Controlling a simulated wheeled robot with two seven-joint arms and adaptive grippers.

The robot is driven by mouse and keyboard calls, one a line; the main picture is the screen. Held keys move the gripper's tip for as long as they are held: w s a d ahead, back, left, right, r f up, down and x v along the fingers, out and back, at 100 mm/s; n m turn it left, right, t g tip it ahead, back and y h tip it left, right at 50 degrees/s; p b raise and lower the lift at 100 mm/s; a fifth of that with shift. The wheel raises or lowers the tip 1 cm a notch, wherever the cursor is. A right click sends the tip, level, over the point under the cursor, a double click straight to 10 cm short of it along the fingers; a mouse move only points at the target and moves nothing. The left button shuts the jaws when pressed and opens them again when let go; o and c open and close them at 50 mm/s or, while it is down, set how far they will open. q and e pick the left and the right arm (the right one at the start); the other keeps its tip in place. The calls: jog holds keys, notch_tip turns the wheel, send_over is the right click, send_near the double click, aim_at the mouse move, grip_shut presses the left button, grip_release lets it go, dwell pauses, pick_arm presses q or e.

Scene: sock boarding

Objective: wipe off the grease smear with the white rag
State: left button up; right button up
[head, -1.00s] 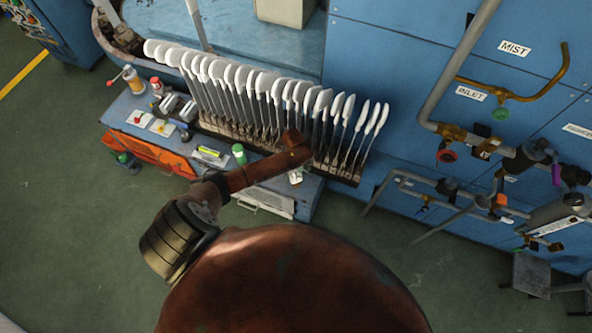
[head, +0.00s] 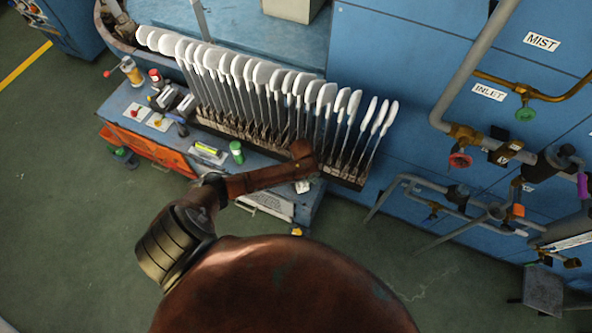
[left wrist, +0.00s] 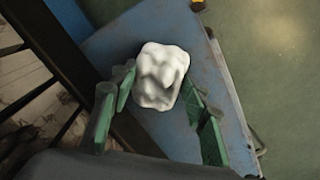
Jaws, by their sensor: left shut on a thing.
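The white rag (left wrist: 160,76) is bunched up between the green fingers of my left gripper (left wrist: 160,88) in the left wrist view. That gripper is shut on it, over the blue bench top (left wrist: 118,38). In the head view a small white patch of the rag (head: 303,187) shows below the end of my left arm, at the right end of the bench. The arm hides most of the gripper there. I cannot make out the grease smear in either view. I cannot tell whether the rag touches the bench. My right gripper is not in view.
A row of upright white sock boards (head: 262,75) stands close behind the left arm. A green-capped bottle (head: 237,152), a yellow-green marked block (head: 208,149) and small tools lie left on the bench. Pipes and valves (head: 462,160) are at right. Green floor is open in front.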

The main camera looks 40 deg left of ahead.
pick_arm(q)
jog(key=shift+w+d+f, duration=0.1)
jog(key=shift+d, duration=0.35)
jog(key=shift+f+b, duration=0.25)
jog(key=shift+b, duration=0.4)
jog(key=shift+a+r, duration=0.3)
jog(key=shift+r, duration=0.2)
jog(key=shift+a+p, duration=0.35)
jog(key=shift+p, duration=0.05)
jog(key=shift+s+a+f+p, duration=0.1)
jog(key=shift+s+a+p, duration=0.15)
jog(key=shift+a, duration=0.35)
jog(key=shift+s+a+p, duration=0.2)
jog(key=shift+a+p, duration=0.05)
jog(key=shift+a, duration=0.55)
notch_tip(320, 180, up, 3)
jog(key=shift+f+p, duration=0.1)
jog(key=shift+p, duration=0.95)
notch_tip(320, 180, up, 5)
jog(key=p, duration=0.6)
jog(key=shift+r, duration=0.2)
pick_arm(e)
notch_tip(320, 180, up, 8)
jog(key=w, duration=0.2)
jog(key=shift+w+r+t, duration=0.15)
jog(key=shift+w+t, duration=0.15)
